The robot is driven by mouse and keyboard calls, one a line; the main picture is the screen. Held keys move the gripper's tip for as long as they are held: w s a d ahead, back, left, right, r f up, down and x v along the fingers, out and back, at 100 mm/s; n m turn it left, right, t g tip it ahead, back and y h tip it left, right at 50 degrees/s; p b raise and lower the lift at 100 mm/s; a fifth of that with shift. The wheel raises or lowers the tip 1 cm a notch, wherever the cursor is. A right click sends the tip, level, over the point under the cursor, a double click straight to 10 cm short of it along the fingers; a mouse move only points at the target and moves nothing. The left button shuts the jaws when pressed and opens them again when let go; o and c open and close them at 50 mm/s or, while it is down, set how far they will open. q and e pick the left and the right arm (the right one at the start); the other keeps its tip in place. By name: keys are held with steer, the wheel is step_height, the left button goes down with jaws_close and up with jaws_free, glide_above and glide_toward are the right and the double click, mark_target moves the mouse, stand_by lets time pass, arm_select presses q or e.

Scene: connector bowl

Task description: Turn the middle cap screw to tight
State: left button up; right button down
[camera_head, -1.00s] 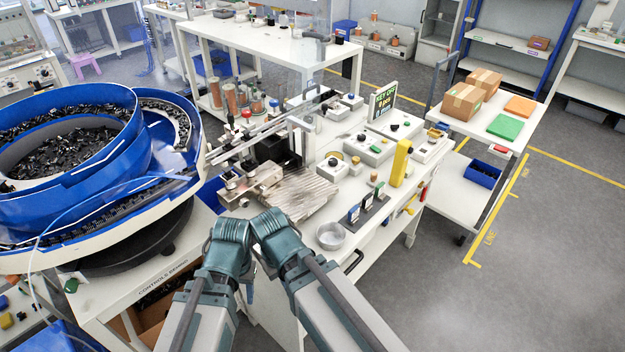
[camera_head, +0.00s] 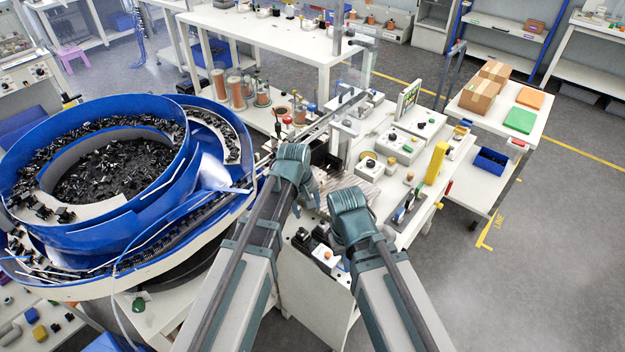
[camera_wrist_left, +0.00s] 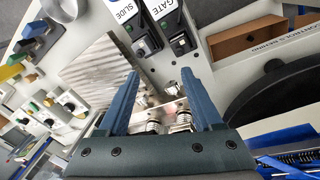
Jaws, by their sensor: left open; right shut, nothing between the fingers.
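In the left wrist view, two shiny metal cap screws, one on the left (camera_wrist_left: 153,126) and one on the right (camera_wrist_left: 183,118), show low between the fingers, beside a metal block (camera_wrist_left: 148,102). Which screw is the middle one I cannot tell, and their lower parts are hidden by the gripper body. My left gripper (camera_wrist_left: 160,74) is open and empty, its fingers spread over the block area. In the head view my left wrist (camera_head: 293,165) hides the screws. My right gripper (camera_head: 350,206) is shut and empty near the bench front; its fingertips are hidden.
A blue bowl feeder (camera_head: 215,200) full of black parts stands at the left. A ribbed metal plate (camera_wrist_left: 98,62) lies beside the block. Black switches labelled SLIDE (camera_wrist_left: 143,44) and GATE (camera_wrist_left: 178,40) stand near my left fingertips. A yellow post (camera_head: 437,163) stands at the right.

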arm_select(q)
steer(key=w+a+r+n+t+p, duration=0.1)
steer(key=w+a+r+n+p, duration=0.15)
steer(key=w+r+n, duration=0.45)
arm_select(e)
step_height(320, 180, up, 4)
steer(key=r, duration=0.1)
arm_select(q)
steer(key=shift+m+h, duration=0.4)
steer(key=shift+m, duration=0.5)
steer(key=b+x, duration=0.4)
steer(key=x, duration=0.1)
steer(key=w+b+x, duration=0.1)
steer(key=b+x, duration=0.3)
steer(key=x, duration=0.1)
steer(key=b+x, duration=0.5)
steer(key=x, duration=0.1)
steer(key=shift+w+r, duration=0.1)
steer(key=shift+w, duration=0.3)
arm_select(e)
step_height(320, 180, down, 14)
steer(key=shift+r, duration=0.15)
arm_select(q)
jaws_close()
steer(key=shift+r, duration=0.1)
